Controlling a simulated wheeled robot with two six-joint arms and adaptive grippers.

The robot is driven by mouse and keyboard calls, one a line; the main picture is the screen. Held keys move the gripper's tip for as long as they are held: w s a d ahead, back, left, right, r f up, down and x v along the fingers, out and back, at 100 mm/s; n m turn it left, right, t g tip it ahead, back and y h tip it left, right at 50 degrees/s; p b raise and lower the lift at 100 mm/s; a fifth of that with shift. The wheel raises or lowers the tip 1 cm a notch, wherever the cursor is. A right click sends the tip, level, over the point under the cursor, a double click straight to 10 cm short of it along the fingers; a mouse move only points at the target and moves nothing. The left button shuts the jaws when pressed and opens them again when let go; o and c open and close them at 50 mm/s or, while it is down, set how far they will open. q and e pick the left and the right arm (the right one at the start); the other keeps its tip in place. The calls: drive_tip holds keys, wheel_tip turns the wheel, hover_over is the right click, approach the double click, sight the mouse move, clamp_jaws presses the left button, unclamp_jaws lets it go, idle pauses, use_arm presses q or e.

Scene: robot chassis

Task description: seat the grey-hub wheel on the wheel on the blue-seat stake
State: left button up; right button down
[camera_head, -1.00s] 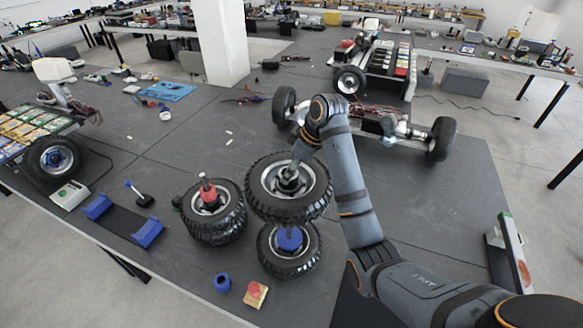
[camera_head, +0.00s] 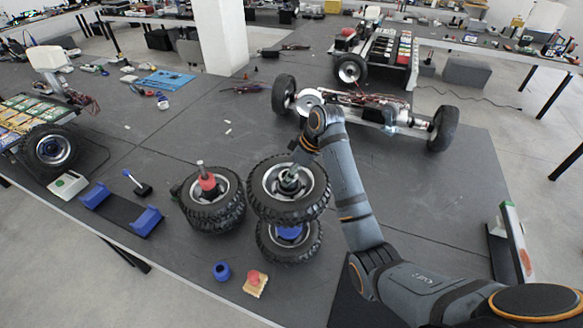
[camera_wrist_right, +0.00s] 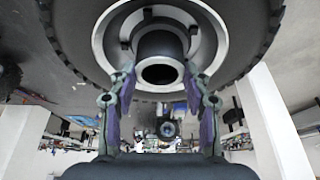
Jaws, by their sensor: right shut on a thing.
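The grey-hub wheel (camera_head: 265,207) is held by its hub in my right gripper (camera_head: 292,172), above the wheel (camera_head: 274,252) on the blue-seat stake (camera_head: 291,233). The held wheel hides the back of that lower wheel and the top of the stake. I cannot tell whether the two wheels touch. In the right wrist view, the gripper's fingers (camera_wrist_right: 160,88) are shut on the dark hub tube of the held wheel (camera_wrist_right: 72,20). My left gripper is not in view.
Close on the left, stacked wheels (camera_head: 222,222) sit on a red-seat stake (camera_head: 207,182). A blue ring (camera_head: 221,271) and a red-topped block (camera_head: 254,284) lie in front. A black rack with blue ends (camera_head: 121,212) is further left. A wheeled chassis (camera_head: 365,108) stands behind.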

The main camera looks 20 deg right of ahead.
sight(291, 190)
drive_tip(key=shift+f+b, duration=1.15)
drive_tip(key=shift+f, duration=2.7)
wheel_tip(291, 190, down, 10)
drive_tip(key=b, duration=0.3)
drive_tip(key=shift+f, duration=0.2)
